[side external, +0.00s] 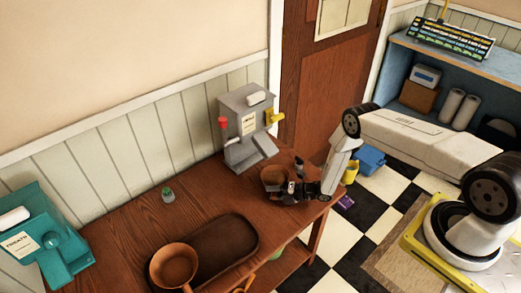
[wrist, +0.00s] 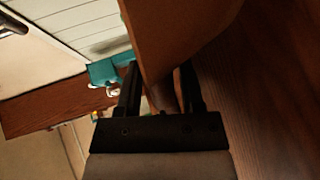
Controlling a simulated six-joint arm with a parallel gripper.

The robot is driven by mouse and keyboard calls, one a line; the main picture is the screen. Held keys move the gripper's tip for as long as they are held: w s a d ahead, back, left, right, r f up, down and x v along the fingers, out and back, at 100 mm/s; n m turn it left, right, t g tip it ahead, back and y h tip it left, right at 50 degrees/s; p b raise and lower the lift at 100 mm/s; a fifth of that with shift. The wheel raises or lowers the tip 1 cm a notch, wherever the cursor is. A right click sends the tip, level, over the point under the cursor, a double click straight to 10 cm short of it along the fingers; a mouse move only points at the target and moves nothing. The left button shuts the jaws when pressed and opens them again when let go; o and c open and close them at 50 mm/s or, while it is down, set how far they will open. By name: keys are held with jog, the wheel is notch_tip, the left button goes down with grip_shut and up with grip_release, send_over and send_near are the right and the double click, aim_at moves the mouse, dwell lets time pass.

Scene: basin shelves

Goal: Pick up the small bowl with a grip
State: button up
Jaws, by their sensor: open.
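A small brown bowl (side external: 272,176) is near the right end of the wooden table in the side view, partly hidden by my gripper. My gripper (side external: 289,187) is low over the table at the bowl's right side. In the wrist view my gripper (wrist: 160,72) has its two dark fingers apart. A large brown surface (wrist: 180,35), which looks like the bowl's wall, reaches down between them. I cannot tell whether either finger touches it.
A grey dispenser (side external: 246,125) stands behind the bowl against the wall. A dark brown tray (side external: 225,240) and a larger orange-brown pan (side external: 173,264) are at the table's front. A small green-topped item (side external: 168,195) and a teal machine (side external: 45,240) are further left.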

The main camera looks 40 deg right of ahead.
dwell(0.4)
grip_shut()
jog(key=shift+r, duration=0.2)
dwell(0.4)
jog(key=shift+r, duration=1.65)
jog(key=shift+s+d+f, duration=0.1)
jog(key=shift+s+d, duration=0.45)
jog(key=shift+s, duration=0.15)
jog(key=shift+s+d, duration=1.55)
jog(key=shift+s, duration=0.6)
jog(key=shift+s+d, duration=1.6)
jog(key=shift+s, duration=0.55)
jog(key=shift+s+d, duration=1.55)
jog(key=shift+s, duration=0.6)
jog(key=shift+s+d, duration=0.1)
